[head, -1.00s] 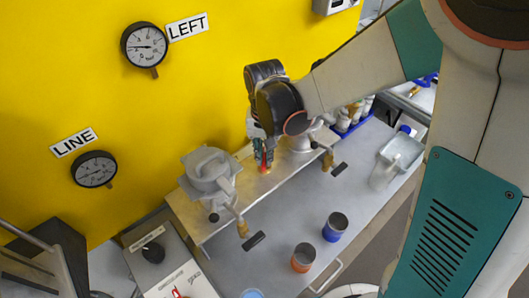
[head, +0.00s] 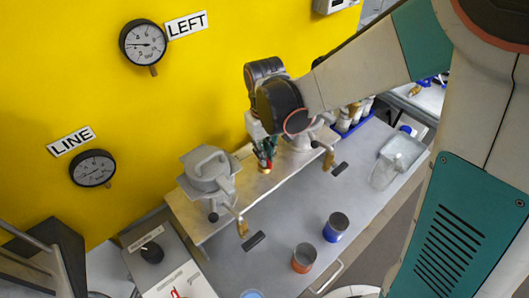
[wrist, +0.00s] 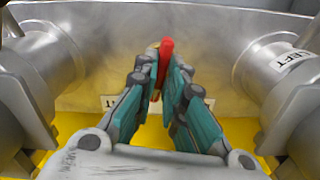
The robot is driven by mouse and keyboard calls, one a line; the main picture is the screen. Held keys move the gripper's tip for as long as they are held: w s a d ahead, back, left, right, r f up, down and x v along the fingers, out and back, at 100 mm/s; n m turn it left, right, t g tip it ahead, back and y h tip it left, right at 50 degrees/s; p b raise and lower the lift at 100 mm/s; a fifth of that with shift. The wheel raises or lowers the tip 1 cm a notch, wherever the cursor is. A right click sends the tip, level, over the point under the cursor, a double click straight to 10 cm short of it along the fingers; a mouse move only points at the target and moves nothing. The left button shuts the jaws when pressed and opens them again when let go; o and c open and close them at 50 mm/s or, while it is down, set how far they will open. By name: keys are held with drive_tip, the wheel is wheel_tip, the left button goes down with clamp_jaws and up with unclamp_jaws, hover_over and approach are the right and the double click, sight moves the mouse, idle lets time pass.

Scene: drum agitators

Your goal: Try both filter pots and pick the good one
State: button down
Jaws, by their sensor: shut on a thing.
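My gripper (head: 265,150) points down between the two filter pots, its teal fingers closed around a red valve lever (wrist: 166,56). The lever's brass base (head: 264,168) sits on the metal shelf. The near-left grey filter pot (head: 205,172) has a lidded top and a spout with a brass-coloured handle. The other filter pot (head: 303,142) is partly hidden behind my gripper. In the wrist view a pot wall with a LEFT label (wrist: 290,58) is on the right, and the other pot (wrist: 35,80) is on the left. The LEFT gauge (head: 144,43) and LINE gauge (head: 93,168) hang on the yellow wall.
An orange cup (head: 303,258) and a blue cup (head: 335,227) stand on the grey bench. A clear jug (head: 397,158) is at the right. A control box with a black knob (head: 151,252) is at lower left.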

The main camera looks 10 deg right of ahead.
drive_tip(key=n, duration=0.5)
drive_tip(key=shift+n, duration=0.3)
drive_tip(key=n, duration=0.5)
drive_tip(key=shift+b, duration=0.35)
drive_tip(key=shift+n, duration=0.4)
drive_tip(key=c, duration=1.7)
unclamp_jaws()
drive_tip(key=shift+o, duration=0.2)
